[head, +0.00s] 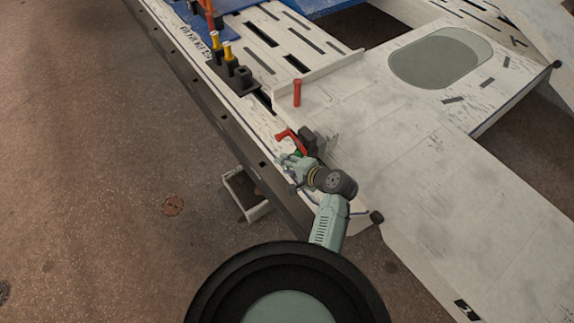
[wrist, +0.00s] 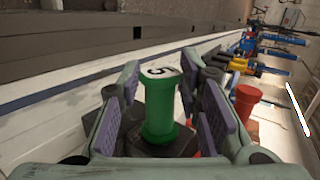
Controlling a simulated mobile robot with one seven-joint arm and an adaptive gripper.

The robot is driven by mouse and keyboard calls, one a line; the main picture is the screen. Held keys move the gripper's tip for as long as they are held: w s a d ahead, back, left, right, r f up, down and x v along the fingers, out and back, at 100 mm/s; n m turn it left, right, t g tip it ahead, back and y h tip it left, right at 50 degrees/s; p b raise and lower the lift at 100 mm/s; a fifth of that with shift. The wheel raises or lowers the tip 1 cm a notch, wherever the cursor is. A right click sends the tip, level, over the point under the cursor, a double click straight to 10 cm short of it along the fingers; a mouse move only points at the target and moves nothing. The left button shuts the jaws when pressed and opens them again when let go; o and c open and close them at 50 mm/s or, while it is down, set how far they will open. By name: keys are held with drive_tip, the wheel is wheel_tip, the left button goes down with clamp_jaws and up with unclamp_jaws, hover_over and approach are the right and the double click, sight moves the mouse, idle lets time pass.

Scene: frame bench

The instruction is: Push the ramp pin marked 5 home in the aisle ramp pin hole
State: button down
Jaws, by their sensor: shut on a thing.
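The green pin marked 5 (wrist: 160,108) stands between my finger pads in the wrist view, its white numbered top facing the camera. My gripper (wrist: 168,112) is shut on it. The pin's lower end meets a dark block (wrist: 130,138); I cannot tell how deep it sits, and the hole itself is hidden. In the head view my gripper (head: 294,166) is low over the white aisle ramp's narrow edge strip, beside a dark block (head: 311,140) and a red lever-like part (head: 287,136). Only a little green of the pin shows there.
A red pin (head: 297,92) stands on the ramp farther up. Yellow-topped pins (head: 228,51) and a black holder (head: 243,76) line the edge strip beyond. A white open bin (head: 246,197) is on the floor, left of the arm. The ramp panel (head: 430,190) at right is clear.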

drive_tip(key=shift+w+d, duration=0.1)
drive_tip(key=c, duration=1.1)
unclamp_jaws()
drive_tip(key=v, duration=1.2)
drive_tip(key=shift+r, duration=0.1)
